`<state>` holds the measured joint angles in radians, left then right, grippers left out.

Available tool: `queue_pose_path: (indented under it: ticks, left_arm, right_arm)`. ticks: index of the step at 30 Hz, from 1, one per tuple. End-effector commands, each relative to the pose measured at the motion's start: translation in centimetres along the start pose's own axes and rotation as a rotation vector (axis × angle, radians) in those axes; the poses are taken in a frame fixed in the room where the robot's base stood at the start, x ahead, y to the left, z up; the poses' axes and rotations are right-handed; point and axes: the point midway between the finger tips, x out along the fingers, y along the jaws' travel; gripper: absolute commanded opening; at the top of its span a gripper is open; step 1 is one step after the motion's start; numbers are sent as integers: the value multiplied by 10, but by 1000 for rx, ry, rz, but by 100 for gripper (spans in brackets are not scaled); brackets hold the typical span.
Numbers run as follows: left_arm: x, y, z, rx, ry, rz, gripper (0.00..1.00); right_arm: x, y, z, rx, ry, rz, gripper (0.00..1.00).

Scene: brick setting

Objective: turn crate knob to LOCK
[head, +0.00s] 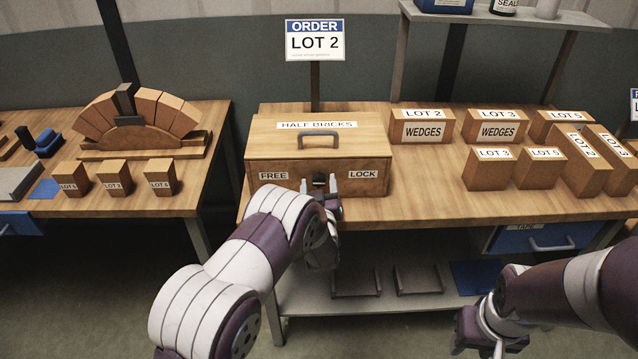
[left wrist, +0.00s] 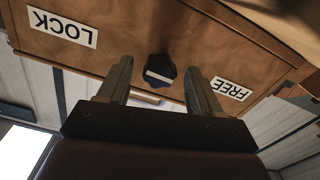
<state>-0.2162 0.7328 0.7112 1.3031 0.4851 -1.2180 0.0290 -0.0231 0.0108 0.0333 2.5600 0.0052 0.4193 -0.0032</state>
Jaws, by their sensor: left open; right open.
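The wooden crate (head: 260,150), labelled HALF BRICKS, sits on the bench with its lid closed. Its front carries a FREE label (head: 273,176) on the left and a LOCK label (head: 362,174) on the right. My left gripper (head: 325,183) is open in front of the crate and hides the knob in the head view. In the left wrist view, turned upside down, the black knob (left wrist: 160,69) with a white bar appears between the open fingers. I see no finger touching it. Which label the bar points to is unclear. My right gripper (head: 480,345) is open and empty, low at the right.
Labelled wedge boxes (head: 422,124) stand right of the crate on the bench (head: 430,205). A LOT 2 order sign (head: 315,40) stands behind the crate. A brick arch (head: 130,120) and small blocks sit on the left table. A lower shelf (head: 330,298) holds metal brackets.

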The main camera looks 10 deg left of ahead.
Motion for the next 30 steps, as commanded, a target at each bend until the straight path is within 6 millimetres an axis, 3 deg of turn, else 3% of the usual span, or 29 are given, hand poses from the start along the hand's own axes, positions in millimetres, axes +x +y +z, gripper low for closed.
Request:
queue_pose_path:
  ticks: [9, 15, 30]
  left_arm:
    - [6, 0, 0, 0, 0, 1, 65]
    - [6, 0, 0, 0, 0, 1, 8]
    - [5, 0, 1, 129, 1, 1, 9]
  right_arm:
    - [0, 0, 0, 0, 0, 0, 43]
    - [0, 0, 0, 0, 0, 0, 43]
    - [6, 0, 1, 0, 0, 0, 43]
